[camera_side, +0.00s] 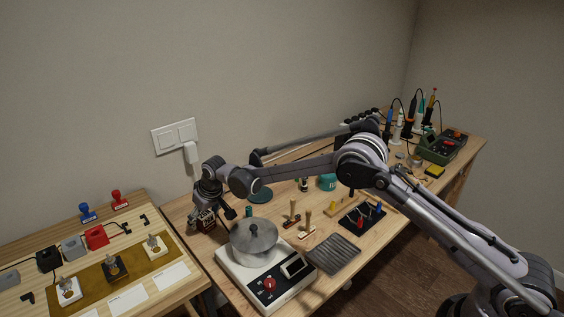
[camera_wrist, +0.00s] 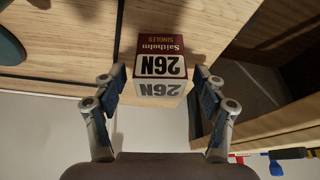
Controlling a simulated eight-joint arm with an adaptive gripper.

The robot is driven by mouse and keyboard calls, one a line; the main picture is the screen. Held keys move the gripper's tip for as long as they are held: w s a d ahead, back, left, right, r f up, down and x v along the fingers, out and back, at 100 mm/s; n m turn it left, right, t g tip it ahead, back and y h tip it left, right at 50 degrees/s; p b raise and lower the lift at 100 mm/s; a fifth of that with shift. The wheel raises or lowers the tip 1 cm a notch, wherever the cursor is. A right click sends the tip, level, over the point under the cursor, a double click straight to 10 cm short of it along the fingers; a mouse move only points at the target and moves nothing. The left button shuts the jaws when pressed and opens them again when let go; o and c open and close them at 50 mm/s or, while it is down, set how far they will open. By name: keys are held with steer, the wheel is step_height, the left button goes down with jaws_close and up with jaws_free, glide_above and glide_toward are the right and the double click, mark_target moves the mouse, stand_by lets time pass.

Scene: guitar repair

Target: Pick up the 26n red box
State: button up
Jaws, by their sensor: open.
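The 26n red box (camera_wrist: 162,48) is dark red with a white band, printed "26N" upside down in the wrist view. It stands on the wooden bench at the edge. My gripper (camera_wrist: 161,84) is open, with one finger to the left and one to the right of the box. The near part of the box lies between the fingertips; whether either finger touches it I cannot tell. In the side view my gripper (camera_side: 204,208) is low over the back left of the bench, and the box (camera_side: 203,222) is partly hidden there.
A metal pot (camera_side: 254,241) on a white scale (camera_side: 267,283) stands just right of my gripper. A separate wooden table (camera_side: 25,247) with stamps is at left. A grey ridged mat (camera_side: 334,254) and several tools lie further right. The wall is close behind.

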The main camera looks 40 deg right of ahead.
steer(key=c, duration=1.3)
